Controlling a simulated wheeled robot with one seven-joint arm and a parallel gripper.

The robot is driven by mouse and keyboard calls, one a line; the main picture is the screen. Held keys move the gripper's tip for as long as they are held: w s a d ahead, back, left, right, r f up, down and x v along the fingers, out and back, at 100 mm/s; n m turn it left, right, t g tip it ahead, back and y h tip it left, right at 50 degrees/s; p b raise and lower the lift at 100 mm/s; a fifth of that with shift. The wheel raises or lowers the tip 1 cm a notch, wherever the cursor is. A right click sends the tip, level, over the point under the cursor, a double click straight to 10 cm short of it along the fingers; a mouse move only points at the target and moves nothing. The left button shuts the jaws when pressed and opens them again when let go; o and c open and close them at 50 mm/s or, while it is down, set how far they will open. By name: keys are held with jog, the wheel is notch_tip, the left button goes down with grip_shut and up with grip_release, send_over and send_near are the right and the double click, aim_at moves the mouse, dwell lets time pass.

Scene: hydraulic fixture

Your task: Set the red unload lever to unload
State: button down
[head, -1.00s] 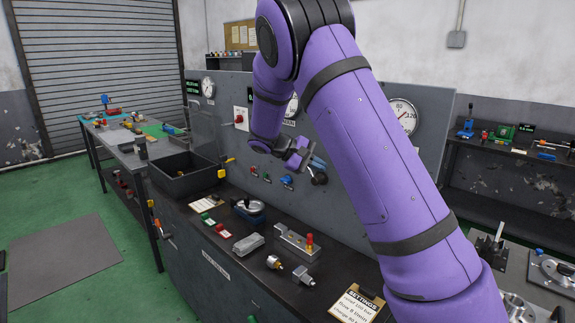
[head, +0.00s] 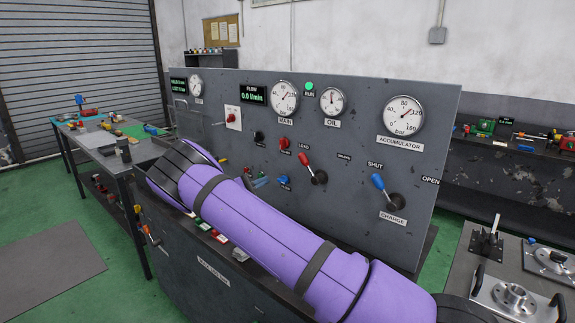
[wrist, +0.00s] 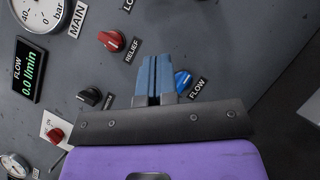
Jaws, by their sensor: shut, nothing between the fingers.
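The red unload lever (head: 304,160) sits on a black hub on the grey panel in the head view. It tilts up and left, towards the LOAD label (head: 304,146); the UNLOAD label (head: 343,156) is to the right of it. My gripper (wrist: 153,76) is shut and empty, its blue fingers together in front of the panel. In the head view its fingertips (head: 262,182) show just above my arm, left of and below the lever and apart from it. I cannot make out the lever in the wrist view.
The blue FLOW knob (wrist: 183,81) is close to the right of my fingers, and the red RELIEF knob (wrist: 112,40) is up and left. The blue CHARGE lever (head: 378,182) stands right of the red lever. Gauges line the panel's top.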

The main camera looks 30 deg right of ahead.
jog(key=shift+w+a+f+t+h, duration=0.3)
jog(key=shift+w+a+f, duration=0.1)
jog(key=shift+w+a, duration=0.05)
jog(key=shift+s+a+r+x, duration=0.15)
jog(key=shift+s+r+x, duration=0.15)
jog(key=shift+x, duration=1.85)
jog(key=shift+s+a+r+x, duration=0.2)
jog(key=shift+s+x, duration=0.25)
jog(key=shift+x, duration=1.7)
jog(key=shift+s+a+r+x, duration=0.1)
jog(key=shift+s+r+x, duration=0.2)
jog(key=shift+x, duration=1.85)
jog(key=shift+s, duration=0.1)
